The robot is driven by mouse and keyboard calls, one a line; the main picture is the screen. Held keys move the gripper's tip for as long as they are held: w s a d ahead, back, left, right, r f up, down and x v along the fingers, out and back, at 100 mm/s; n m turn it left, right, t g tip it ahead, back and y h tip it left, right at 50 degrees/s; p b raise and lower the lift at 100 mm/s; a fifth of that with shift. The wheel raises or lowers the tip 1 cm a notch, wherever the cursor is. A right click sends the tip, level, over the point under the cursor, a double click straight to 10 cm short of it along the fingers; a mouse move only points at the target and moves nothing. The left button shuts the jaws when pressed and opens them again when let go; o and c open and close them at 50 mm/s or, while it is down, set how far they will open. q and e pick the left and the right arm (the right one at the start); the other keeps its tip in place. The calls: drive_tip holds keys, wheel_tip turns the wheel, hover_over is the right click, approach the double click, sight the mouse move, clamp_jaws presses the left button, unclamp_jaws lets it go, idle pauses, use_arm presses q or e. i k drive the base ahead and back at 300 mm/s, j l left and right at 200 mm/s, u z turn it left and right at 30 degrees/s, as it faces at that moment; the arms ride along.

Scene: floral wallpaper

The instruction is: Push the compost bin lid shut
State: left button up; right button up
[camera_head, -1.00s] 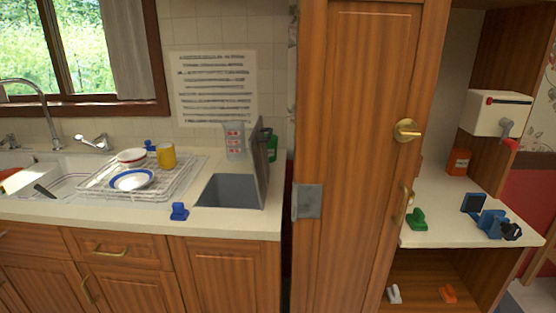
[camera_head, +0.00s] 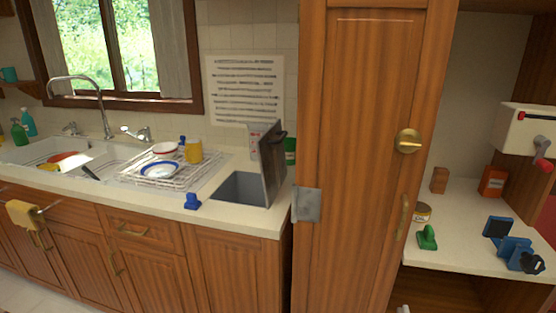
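The compost bin is set into the counter to the right of the dish rack. Its opening (camera_head: 243,188) is a dark grey rectangular recess. Its lid (camera_head: 272,165) is a grey panel with a dark handle near the top; it stands open, close to upright, along the right side of the opening. Neither of my grippers shows in the head view.
A tall wooden cupboard (camera_head: 368,150) stands close to the right of the bin. A blue object (camera_head: 192,201) sits at the counter's front edge by the opening. A wire dish rack (camera_head: 168,179) with dishes is to the left. A measuring jug and a green bottle (camera_head: 290,150) are partly hidden behind the lid.

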sight(270, 149)
drive_tip(key=i+j, duration=0.15)
drive_tip(key=j, duration=0.2)
drive_tip(key=i+j, duration=0.1)
drive_tip(key=j, duration=0.3)
drive_tip(key=i+j, duration=0.15)
drive_tip(key=j, duration=0.2)
drive_tip(key=i+j, duration=0.15)
drive_tip(key=j, duration=0.2)
